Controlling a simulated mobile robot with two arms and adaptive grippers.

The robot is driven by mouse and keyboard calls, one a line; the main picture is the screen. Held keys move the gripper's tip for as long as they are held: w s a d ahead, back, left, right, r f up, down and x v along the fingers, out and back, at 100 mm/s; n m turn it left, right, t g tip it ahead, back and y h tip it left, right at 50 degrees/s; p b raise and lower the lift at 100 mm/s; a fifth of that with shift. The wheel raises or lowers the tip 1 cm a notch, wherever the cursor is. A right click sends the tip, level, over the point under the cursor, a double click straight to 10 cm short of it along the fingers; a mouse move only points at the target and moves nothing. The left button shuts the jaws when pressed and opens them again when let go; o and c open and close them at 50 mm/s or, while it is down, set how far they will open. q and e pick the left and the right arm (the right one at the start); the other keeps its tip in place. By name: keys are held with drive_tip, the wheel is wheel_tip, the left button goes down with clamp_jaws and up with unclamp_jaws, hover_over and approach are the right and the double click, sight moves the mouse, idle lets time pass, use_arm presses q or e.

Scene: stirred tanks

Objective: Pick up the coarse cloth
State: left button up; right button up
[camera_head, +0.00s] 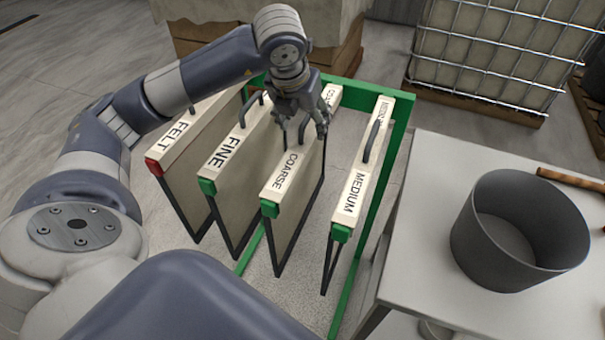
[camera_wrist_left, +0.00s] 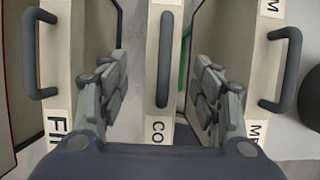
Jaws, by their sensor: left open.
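The coarse cloth (camera_head: 287,172) hangs in a frame with a cream top bar labelled COARSE and a green end cap. It stands upright in a green rack, third from the left. My left gripper (camera_head: 303,124) is open above its top bar, with the fingers on either side of its dark handle. In the left wrist view the handle (camera_wrist_left: 165,60) of the coarse cloth runs between the two spread fingers (camera_wrist_left: 162,88), with a gap on each side. Most of the bar's far part is hidden by the gripper in the head view. My right gripper is not in view.
Framed cloths labelled FELT (camera_head: 180,138) and FINE (camera_head: 232,150) stand left of it, MEDIUM (camera_head: 352,190) right. The green rack (camera_head: 397,130) has a raised right rail. A grey table (camera_head: 420,250) at right holds a dark bucket (camera_head: 520,232). A caged tank (camera_head: 505,50) stands behind.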

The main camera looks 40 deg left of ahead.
sight(308, 132)
use_arm(q)
drive_tip(key=shift+p+x, duration=1)
drive_tip(key=shift+x, duration=2)
drive_tip(key=shift+w+d, duration=0.1)
drive_tip(key=shift+d, duration=0.05)
clamp_jaws()
